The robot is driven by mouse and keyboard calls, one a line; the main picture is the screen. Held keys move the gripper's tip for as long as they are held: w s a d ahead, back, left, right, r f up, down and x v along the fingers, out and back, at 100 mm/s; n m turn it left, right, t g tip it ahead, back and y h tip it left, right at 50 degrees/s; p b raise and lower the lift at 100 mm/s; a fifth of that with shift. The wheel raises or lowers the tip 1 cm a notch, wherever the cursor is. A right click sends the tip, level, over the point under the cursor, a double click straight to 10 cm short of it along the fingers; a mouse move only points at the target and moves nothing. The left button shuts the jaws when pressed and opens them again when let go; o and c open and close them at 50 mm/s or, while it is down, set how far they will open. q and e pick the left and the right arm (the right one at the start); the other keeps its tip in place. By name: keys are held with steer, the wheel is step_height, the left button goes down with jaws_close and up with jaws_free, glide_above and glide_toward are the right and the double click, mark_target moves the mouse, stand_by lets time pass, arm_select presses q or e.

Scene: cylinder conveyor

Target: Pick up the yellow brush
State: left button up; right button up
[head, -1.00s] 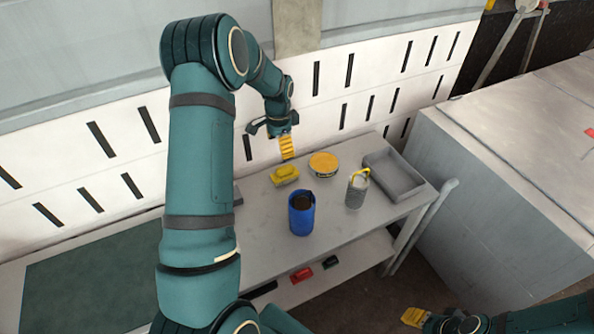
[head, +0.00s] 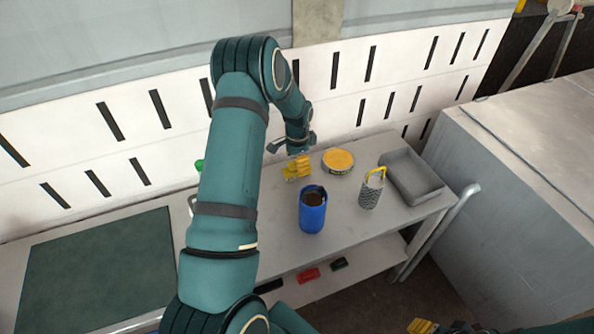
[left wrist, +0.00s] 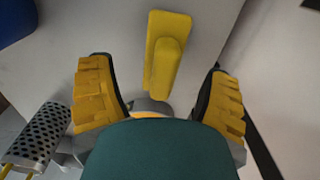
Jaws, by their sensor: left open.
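The yellow brush (left wrist: 168,52) lies on the grey table in the left wrist view, a long block with a raised narrower part along its top. My left gripper (left wrist: 160,75) is open, with its yellow-padded fingers spread to either side of the brush's line. No finger appears to touch it. In the head view my left gripper (head: 298,163) is low over the table and its yellow pads blend with the brush, so the gap in height is hard to tell. My right gripper (head: 421,326) is cut off at the bottom edge.
A round yellow-topped tin (head: 338,161) stands close right of the left gripper. A blue cup (head: 312,213), a perforated metal holder with a yellow handle (head: 370,193) and a grey tray (head: 412,180) are nearby. A slotted white wall (head: 180,140) stands behind.

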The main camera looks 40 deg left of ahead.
arm_select(q)
steer(key=f, duration=0.5)
steer(key=shift+w+a+b, duration=0.1)
steer(key=shift+a+b, duration=0.1)
steer(key=shift+b, duration=0.2)
steer(key=shift+r, duration=0.1)
steer(key=c, duration=1.3)
steer(key=shift+c, duration=0.2)
steer(key=shift+r, duration=0.1)
step_height(320, 180, up, 10)
steer(key=shift+p, duration=0.8)
